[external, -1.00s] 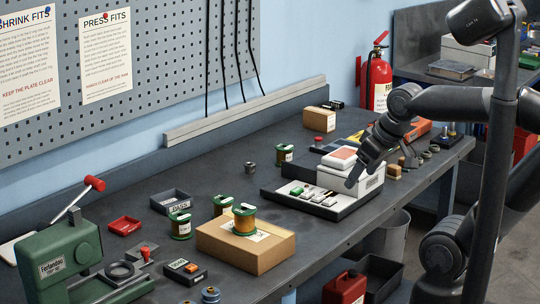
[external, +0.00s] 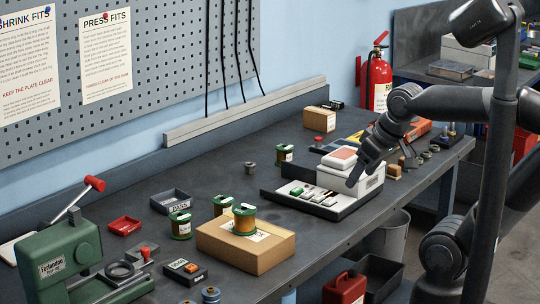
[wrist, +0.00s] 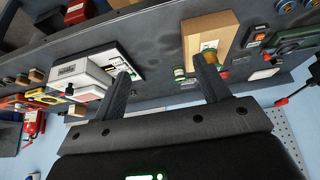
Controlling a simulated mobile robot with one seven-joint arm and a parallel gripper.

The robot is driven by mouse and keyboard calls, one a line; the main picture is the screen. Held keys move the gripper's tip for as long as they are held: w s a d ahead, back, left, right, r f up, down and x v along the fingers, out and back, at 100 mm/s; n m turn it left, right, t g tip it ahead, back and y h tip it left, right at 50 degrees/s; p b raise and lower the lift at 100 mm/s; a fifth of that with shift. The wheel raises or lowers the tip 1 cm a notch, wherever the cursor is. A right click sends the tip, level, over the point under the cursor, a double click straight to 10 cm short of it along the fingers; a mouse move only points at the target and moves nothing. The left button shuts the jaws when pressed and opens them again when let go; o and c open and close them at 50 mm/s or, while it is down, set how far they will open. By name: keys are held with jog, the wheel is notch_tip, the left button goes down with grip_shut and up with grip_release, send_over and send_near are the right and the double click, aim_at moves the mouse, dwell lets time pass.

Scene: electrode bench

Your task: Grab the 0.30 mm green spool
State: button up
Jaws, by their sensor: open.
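Several green-flanged spools wound with copper-coloured wire are on the bench. One spool (external: 244,220) stands on the cardboard box. Another spool (external: 223,204) stands just behind that box, one (external: 180,225) is left of it, and one (external: 285,153) is farther back. Their size labels are too small to read, so I cannot tell which is 0.30 mm. My gripper (external: 380,166) is open and empty at the white device, right of and apart from the spools. In the wrist view its fingers (wrist: 162,68) are spread, with the right finger partly covering the spool area.
The cardboard box (external: 262,252) is at the bench's front middle. The white device (external: 358,182) and black tray (external: 300,209) are beside my gripper. A green press (external: 68,255) stands at the left.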

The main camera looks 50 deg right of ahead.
jog(key=w+a+r+g, duration=0.15)
jog(key=w+r, duration=0.35)
jog(key=w, duration=0.6)
jog(key=m+g, duration=0.3)
jog(key=g, duration=0.1)
send_over(180, 215)
notch_tip(180, 215, down, 12)
jog(key=shift+w+a+f, duration=0.1)
jog(key=shift+a+f, duration=0.05)
jog(key=shift+f, duration=0.65)
jog(key=f, duration=1)
jog(key=shift+d, duration=0.25)
jog(key=shift+c, duration=0.2)
